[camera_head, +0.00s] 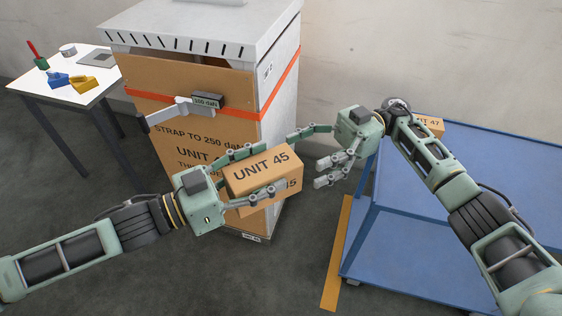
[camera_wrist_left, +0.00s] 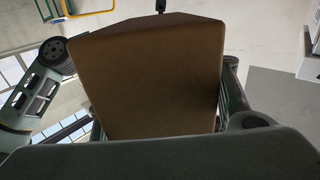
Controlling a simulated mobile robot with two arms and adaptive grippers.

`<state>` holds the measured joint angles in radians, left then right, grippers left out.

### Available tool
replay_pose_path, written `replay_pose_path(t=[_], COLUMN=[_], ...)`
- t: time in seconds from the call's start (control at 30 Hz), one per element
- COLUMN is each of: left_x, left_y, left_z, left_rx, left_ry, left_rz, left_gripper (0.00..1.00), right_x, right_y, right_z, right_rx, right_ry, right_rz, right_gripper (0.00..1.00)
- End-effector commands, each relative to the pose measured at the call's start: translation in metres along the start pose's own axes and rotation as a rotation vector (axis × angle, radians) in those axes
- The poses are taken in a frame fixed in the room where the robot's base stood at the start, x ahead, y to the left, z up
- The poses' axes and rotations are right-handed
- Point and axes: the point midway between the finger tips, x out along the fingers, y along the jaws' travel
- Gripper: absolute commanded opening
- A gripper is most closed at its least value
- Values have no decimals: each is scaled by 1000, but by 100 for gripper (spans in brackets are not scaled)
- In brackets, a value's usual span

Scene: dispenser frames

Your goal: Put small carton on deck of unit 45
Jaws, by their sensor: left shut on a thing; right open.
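The small carton (camera_head: 262,172), brown and marked UNIT 45, is held in my left gripper (camera_head: 262,178), slightly tilted, in front of the tall unit. In the left wrist view the carton (camera_wrist_left: 155,80) fills the middle between the fingers. Unit 45 (camera_head: 190,110) is a tall unit with a brown cardboard front, an orange strap and a pale grey top. A grey bracket-like part (camera_head: 180,111) sticks out from its front, beside a dark display reading 250 daN. The carton and gripper hide the lower front. My right gripper (camera_head: 322,152) is open and empty, just right of the carton.
A blue cart (camera_head: 470,165) stands at the right, with a carton marked UNIT 47 (camera_head: 430,124) on it, partly behind my right arm. A white table (camera_head: 60,92) at the left holds tools. A yellow floor stripe (camera_head: 336,262) runs beside the cart.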

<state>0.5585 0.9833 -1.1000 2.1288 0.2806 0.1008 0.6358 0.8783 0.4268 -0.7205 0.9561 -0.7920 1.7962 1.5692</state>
Motion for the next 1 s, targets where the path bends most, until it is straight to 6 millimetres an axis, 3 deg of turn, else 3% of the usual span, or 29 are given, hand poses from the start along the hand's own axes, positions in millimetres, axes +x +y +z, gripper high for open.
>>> replay_pose_path(t=[0.5,0.7,1.0], left_x=[0,0,0], left_y=[0,0,0], left_z=[-2,-2,-2], left_rx=[1,1,1], left_ry=[3,3,3], left_rz=[1,1,1], left_gripper=[6,6,6], right_x=[90,104,106], right_y=[0,1,1], right_z=[-1,-1,-1], right_rx=[-2,-2,-2], right_ry=[5,5,4], right_rz=[2,3,4], right_gripper=[75,75,75])
